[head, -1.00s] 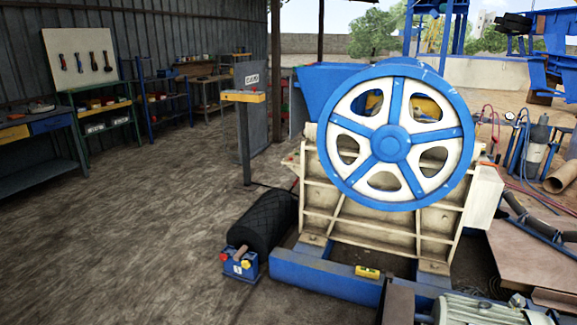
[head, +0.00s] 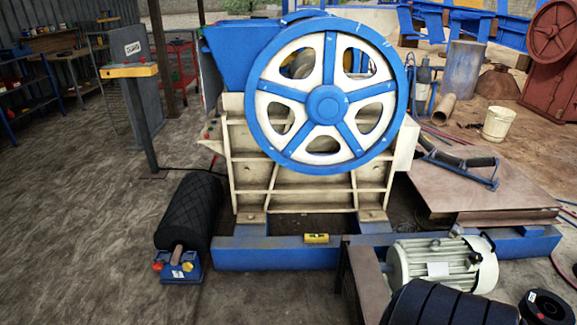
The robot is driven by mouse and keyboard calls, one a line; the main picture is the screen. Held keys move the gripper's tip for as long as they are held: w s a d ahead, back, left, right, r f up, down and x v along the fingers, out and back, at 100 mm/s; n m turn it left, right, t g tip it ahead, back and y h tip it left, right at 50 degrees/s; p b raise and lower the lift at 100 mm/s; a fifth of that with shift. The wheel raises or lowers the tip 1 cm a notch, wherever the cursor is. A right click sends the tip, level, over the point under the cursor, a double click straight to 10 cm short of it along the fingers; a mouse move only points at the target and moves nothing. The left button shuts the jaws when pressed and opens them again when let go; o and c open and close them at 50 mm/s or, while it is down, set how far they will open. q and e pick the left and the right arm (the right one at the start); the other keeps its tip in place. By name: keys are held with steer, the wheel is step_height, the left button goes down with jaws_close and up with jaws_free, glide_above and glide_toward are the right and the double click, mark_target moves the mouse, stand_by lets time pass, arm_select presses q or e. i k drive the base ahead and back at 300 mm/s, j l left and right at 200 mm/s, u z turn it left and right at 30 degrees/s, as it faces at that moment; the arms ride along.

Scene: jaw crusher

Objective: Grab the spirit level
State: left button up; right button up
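A small yellow block with dark marks, which looks like the spirit level (head: 316,239), lies on the blue base frame (head: 270,256) at the front of the jaw crusher (head: 290,185). It sits low and near the middle of the head view, below the big blue-and-white flywheel (head: 326,103). Nothing covers it. Neither of my grippers shows in this view.
An electric motor (head: 440,263) and a dark ribbed cylinder (head: 430,305) stand at the right front. A control post (head: 138,115) stands at left. The floor at lower left is clear.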

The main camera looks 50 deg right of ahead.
mark_target(309, 238)
steer(key=i+z, duration=0.35)
steer(key=i, duration=0.15)
steer(key=i+j+z, duration=0.3)
steer(key=i, duration=0.25)
steer(key=l, duration=0.1)
